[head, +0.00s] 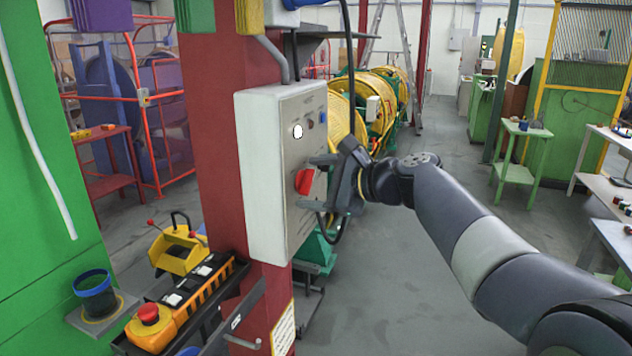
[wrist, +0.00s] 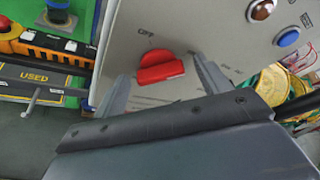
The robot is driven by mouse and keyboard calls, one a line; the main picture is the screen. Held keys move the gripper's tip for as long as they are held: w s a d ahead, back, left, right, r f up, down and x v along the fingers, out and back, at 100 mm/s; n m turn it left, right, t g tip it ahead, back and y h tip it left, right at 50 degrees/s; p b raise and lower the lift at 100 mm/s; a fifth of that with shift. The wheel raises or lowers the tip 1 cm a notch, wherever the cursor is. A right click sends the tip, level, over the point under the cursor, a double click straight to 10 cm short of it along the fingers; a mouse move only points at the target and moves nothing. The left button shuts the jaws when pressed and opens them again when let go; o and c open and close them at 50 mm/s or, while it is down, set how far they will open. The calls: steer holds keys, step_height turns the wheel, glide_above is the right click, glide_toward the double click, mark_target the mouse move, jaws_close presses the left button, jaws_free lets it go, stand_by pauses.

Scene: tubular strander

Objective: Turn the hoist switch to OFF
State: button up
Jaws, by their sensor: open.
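The hoist switch is a red rotary knob (head: 304,181) on the front of a light grey control box (head: 262,160), fixed to a dark red column. In the wrist view the red knob (wrist: 161,70) sits below the label "OFF"; other lettering is too small or hidden to read. My gripper (head: 318,181) is at the box front, its fingers around the knob's height. In the wrist view my gripper (wrist: 160,85) is open, one finger on each side of the knob, with visible gaps to it. I cannot tell how far the fingertips are from the panel.
A white lamp (head: 297,131) and small buttons sit above the knob; a blue button (wrist: 288,38) shows in the wrist view. Open floor (head: 420,250) lies to the right.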

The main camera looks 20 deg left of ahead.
steer(key=c, duration=1)
steer(key=shift+f+b, duration=0.15)
steer(key=shift+b, duration=0.35)
steer(key=shift+f+n+t+y+b, duration=0.3)
steer(key=shift+n+y+b, duration=0.65)
steer(key=shift+n+b, duration=2.9)
steer(key=shift+f+n+t+y+b, duration=0.3)
steer(key=shift+n+y+b, duration=1.1)
steer(key=shift+b, duration=4.35)
steer(key=shift+f+n+t+y+b, duration=0.1)
steer(key=shift+n+t+y+b, duration=0.45)
steer(key=shift+n+b, duration=3.5)
steer(key=shift+r+m+g+b, duration=0.15)
steer(key=shift+m+g+b, duration=0.1)
steer(key=shift+m+b, duration=0.5)
steer(key=o, duration=1)
